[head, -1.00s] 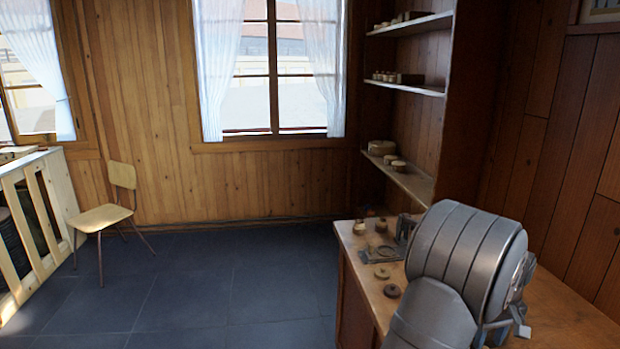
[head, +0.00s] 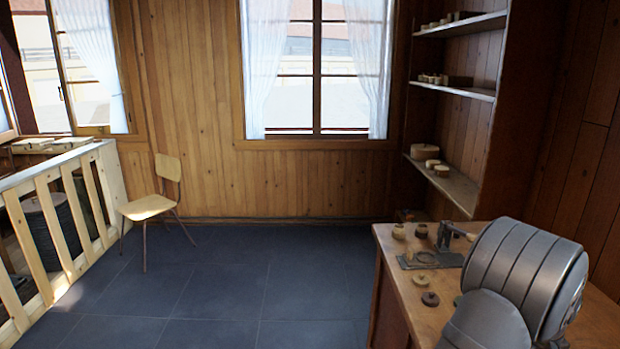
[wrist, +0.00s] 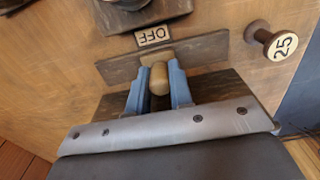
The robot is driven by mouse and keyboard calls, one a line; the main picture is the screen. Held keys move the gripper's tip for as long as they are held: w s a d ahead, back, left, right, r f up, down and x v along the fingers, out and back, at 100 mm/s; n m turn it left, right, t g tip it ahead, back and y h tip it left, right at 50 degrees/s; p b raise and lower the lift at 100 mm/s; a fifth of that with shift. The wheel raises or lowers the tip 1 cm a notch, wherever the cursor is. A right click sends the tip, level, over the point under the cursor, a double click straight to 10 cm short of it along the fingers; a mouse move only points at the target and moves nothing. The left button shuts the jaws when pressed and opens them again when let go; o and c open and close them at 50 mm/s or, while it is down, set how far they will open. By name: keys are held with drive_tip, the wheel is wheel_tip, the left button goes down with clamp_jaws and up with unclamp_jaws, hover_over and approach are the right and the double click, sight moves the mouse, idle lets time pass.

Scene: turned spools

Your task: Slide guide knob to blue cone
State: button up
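In the wrist view, a rounded wooden knob (wrist: 159,80), which I take for the guide knob, stands at a dark slotted-looking wooden strip (wrist: 205,50). My gripper (wrist: 160,82) has its two blue fingers on either side of the knob, and they appear to touch it. I make out no blue cone in either view. In the head view, my grey arm covers part of the bench and hides my gripper and the knob.
An "OFF" label (wrist: 153,35) lies beyond the strip. In the head view, the workbench (head: 395,285) holds small turned pieces (head: 429,298) and a metal fixture (head: 446,236). Shelves (head: 452,91) stand behind; open floor lies left.

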drive_tip(key=shift+a, duration=1.75)
drive_tip(key=o, duration=0.7)
drive_tip(key=shift+o, duration=0.2)
wheel_tip(320, 180, up, 7)
clamp_jaws()
idle(0.4)
